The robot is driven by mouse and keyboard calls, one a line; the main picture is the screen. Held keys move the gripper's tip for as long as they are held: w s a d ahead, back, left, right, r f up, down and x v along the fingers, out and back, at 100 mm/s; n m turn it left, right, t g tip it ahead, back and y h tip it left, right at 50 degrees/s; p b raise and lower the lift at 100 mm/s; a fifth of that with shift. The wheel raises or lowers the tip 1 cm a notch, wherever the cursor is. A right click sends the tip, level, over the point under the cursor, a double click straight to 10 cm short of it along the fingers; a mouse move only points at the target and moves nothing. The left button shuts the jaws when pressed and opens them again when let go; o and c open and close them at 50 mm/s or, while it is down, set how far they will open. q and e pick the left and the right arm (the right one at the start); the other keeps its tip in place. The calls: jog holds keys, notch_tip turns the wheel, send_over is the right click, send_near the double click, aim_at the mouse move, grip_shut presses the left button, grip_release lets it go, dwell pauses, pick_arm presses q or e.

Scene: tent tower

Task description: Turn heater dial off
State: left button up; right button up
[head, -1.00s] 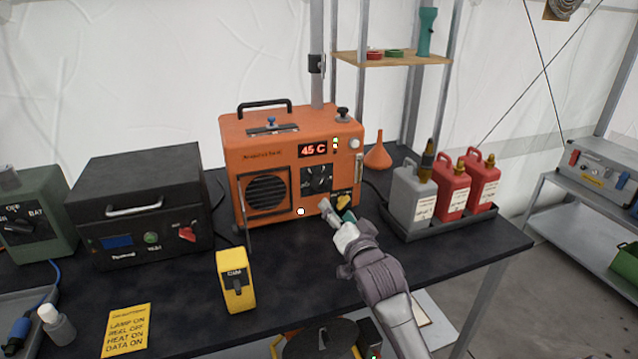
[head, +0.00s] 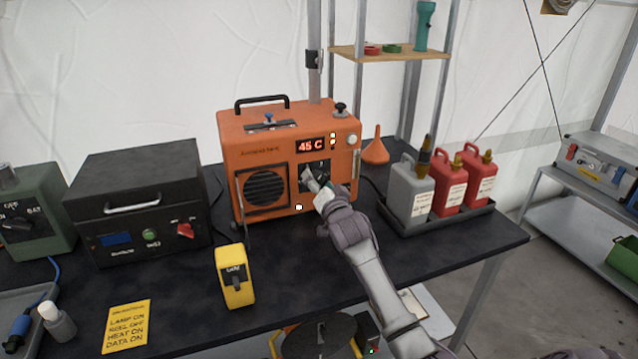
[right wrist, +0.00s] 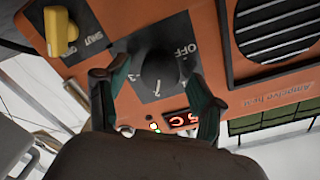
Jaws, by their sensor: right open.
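The orange heater (head: 228,150) stands on the dark table, its red display (head: 311,146) reading 45 C. Its black dial (right wrist: 158,72) shows in the right wrist view on a dark plate with OFF lettering and a numeral; in the head view my gripper mostly covers it. My right gripper (head: 312,181) is at the heater's front. In the right wrist view its open fingers (right wrist: 160,88) stand on either side of the dial; I cannot tell whether they touch it. A yellow knob (right wrist: 60,30) by SHUT lettering sits beside the dial plate. My left gripper is not in view.
A grey can (head: 408,193) and red cans (head: 449,187) stand in a tray right of the heater. An orange funnel (head: 375,150) is behind. A black box (head: 135,190) and yellow meter (head: 235,277) are left and front. A yellow note (head: 126,327) lies on the table (head: 180,300).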

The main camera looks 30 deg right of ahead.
jog(key=c, duration=1.1)
jog(key=shift+c, duration=0.2)
